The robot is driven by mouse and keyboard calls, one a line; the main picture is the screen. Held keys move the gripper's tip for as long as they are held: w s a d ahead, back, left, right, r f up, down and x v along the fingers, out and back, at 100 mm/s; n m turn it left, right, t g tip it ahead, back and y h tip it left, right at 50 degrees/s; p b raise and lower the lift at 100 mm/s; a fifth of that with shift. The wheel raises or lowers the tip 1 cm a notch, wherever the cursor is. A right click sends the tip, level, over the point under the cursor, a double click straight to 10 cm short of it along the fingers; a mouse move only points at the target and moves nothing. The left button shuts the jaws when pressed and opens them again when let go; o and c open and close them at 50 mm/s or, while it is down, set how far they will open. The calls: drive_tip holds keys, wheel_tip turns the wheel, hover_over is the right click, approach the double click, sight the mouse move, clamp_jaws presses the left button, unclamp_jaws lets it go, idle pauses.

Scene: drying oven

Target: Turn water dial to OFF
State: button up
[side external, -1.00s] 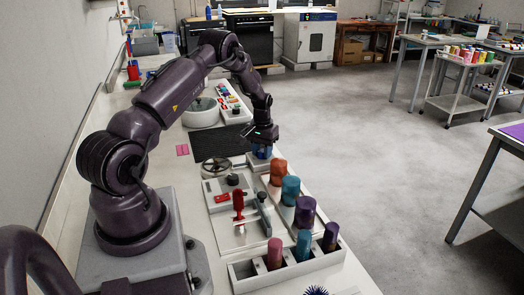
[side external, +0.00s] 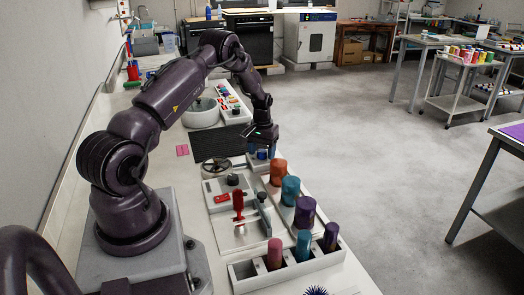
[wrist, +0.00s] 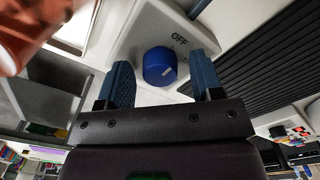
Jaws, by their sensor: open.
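The water dial (wrist: 160,67) is a blue round knob with a white pointer mark on a pale panel (wrist: 143,30). In the wrist view the word OFF is printed beside it, and the white mark points toward the lower right of the knob, not at the word. My gripper (wrist: 164,75) is open, with one blue finger on each side of the dial and visible gaps between. In the side view my gripper (side external: 262,150) hangs over the dial, which shows as a small blue spot (side external: 262,155) beneath it.
An orange cylinder (side external: 278,172) stands close in front of the dial, with teal (side external: 290,189) and purple (side external: 305,211) ones nearer. A dark ribbed mat (side external: 219,142) lies to the left. A red-handled tool (side external: 238,205) is on a plate nearby.

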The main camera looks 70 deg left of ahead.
sight(262, 151)
wheel_tip(262, 151, up, 13)
idle(0.5)
drive_tip(key=shift+f, duration=0.1)
drive_tip(key=s+d+r+m+t, duration=0.2)
drive_tip(key=s+d+r, duration=0.3)
drive_tip(key=d, duration=0.7)
drive_tip(key=s+d+r+m+t, duration=0.1)
drive_tip(key=s+d+r+m, duration=0.3)
drive_tip(key=d+r, duration=0.4)
drive_tip(key=s+d+r+m+t, duration=0.2)
drive_tip(key=s+d+r, duration=0.4)
drive_tip(key=d, duration=1)
drive_tip(key=shift+s+r+m+t, duration=0.3)
drive_tip(key=shift+s+m, duration=0.25)
drive_tip(key=shift+m, duration=0.05)
